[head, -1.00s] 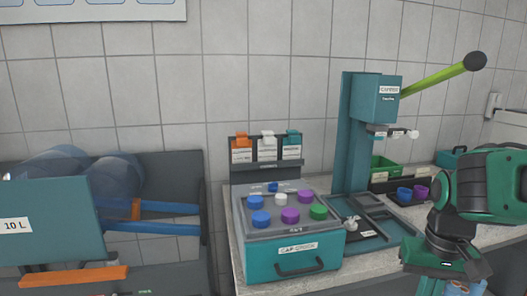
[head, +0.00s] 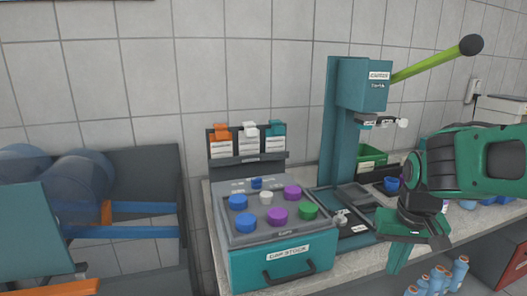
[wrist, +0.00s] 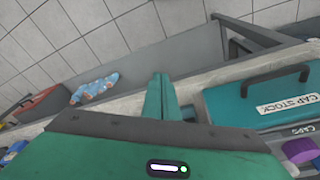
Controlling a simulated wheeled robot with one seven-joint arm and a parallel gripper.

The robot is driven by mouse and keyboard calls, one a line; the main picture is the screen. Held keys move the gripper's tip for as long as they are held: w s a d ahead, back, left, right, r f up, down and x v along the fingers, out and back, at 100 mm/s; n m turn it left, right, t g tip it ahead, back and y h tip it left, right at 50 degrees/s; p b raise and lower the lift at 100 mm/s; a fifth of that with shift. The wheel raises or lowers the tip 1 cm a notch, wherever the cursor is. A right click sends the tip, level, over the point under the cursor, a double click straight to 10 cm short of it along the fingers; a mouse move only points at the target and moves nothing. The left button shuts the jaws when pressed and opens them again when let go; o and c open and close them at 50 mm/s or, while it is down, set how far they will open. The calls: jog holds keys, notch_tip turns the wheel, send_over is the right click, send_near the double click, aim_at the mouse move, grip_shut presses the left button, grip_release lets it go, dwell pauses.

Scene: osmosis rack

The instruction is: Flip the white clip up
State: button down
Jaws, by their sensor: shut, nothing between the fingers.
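The white clip (head: 249,129) is the middle of three clips along the top of the dark rack at the back left of the bench. It holds a white card, and the orange clip (head: 219,131) is on its left and the teal clip (head: 275,127) on its right. My gripper (head: 394,268) is far to the right and in front of it, past the press. The fingers also show together in the wrist view (wrist: 159,80), shut and empty. The white clip is out of the wrist view.
The teal cap stock box (head: 270,267) with coloured caps stands in front of the rack. The teal press (head: 345,130) with a green lever (head: 425,64) stands between the rack and my arm. Blue bottles (head: 459,270) are low at the right.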

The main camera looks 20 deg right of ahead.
jog(key=w+r+n+t+h, duration=0.1)
jog(key=w+t, duration=0.1)
jog(key=w, duration=0.6)
jog(key=w+r+t+h, duration=0.1)
jog(key=w+r+t, duration=0.15)
jog(key=w, duration=0.55)
jog(key=w+a+r+n+t, duration=0.1)
jog(key=w+a+r+t, duration=0.1)
jog(key=w, duration=0.3)
jog(key=w+a+r+n+t, duration=0.1)
jog(key=w+a+r+t, duration=0.1)
jog(key=w+a, duration=0.2)
jog(key=w+a+r+n+t, duration=0.1)
jog(key=w+a+r+t, duration=0.1)
jog(key=w, duration=0.4)
jog(key=shift+w+a+r+t+y, duration=0.2)
jog(key=shift+a+t, duration=0.1)
jog(key=shift+a, duration=0.1)
jog(key=shift+w+a+r+t+y, duration=0.1)
jog(key=shift+a+r+t, duration=0.15)
jog(key=shift+a, duration=0.15)
jog(key=w+a+r+n+t+y, duration=0.2)
jog(key=w+a+r+t+y, duration=0.25)
jog(key=a, duration=0.55)
jog(key=h, duration=0.2)
send_near(249, 141)
jog(key=shift+w+d+f, duration=0.1)
jog(key=shift+w+d, duration=0.05)
jog(key=shift+w, duration=0.1)
jog(key=shift+w, duration=3.05)
